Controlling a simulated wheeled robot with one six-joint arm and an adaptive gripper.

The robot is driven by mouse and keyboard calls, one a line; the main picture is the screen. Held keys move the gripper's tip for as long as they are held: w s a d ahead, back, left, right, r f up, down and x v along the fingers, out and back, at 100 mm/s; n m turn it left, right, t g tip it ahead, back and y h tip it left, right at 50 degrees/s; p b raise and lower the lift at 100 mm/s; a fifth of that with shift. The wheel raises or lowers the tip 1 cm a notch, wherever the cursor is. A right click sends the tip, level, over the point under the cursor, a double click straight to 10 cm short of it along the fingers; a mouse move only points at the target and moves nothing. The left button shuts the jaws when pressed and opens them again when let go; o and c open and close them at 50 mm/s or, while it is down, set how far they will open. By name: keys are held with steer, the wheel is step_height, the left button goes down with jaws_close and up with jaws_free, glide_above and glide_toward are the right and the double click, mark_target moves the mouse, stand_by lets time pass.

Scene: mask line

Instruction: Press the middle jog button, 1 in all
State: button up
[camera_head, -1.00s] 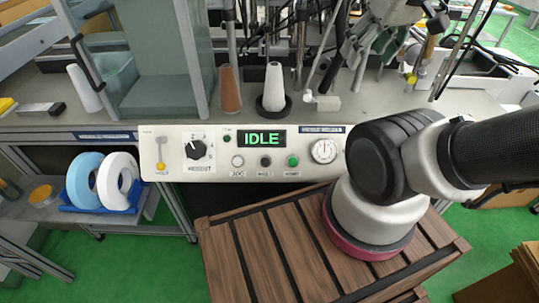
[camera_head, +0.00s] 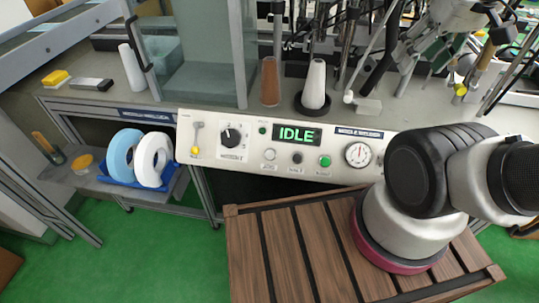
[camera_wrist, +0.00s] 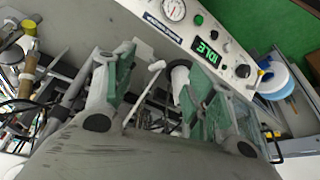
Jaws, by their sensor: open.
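A pale control panel (camera_head: 225,155) runs across the middle of the head view, with a lit green IDLE display (camera_head: 297,135). Below the display are three buttons in a row: a pale left button (camera_head: 269,154), a dark middle button (camera_head: 297,158) and a green right button (camera_head: 325,161). Their small labels are too blurred to read surely. In the wrist view the panel appears upside down at the upper right, with its display (camera_wrist: 208,52). My gripper (camera_wrist: 158,75) is open and empty in the wrist view, apart from the panel.
The panel also carries a yellow-tipped lever (camera_head: 197,140), a black selector knob (camera_head: 231,137) and a round gauge (camera_head: 358,154). A brown cone (camera_head: 270,82) and a white cone (camera_head: 314,84) stand behind it. A slatted wooden platform (camera_head: 290,245) lies in front, below.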

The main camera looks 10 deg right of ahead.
jaws_close()
stand_by(1.2)
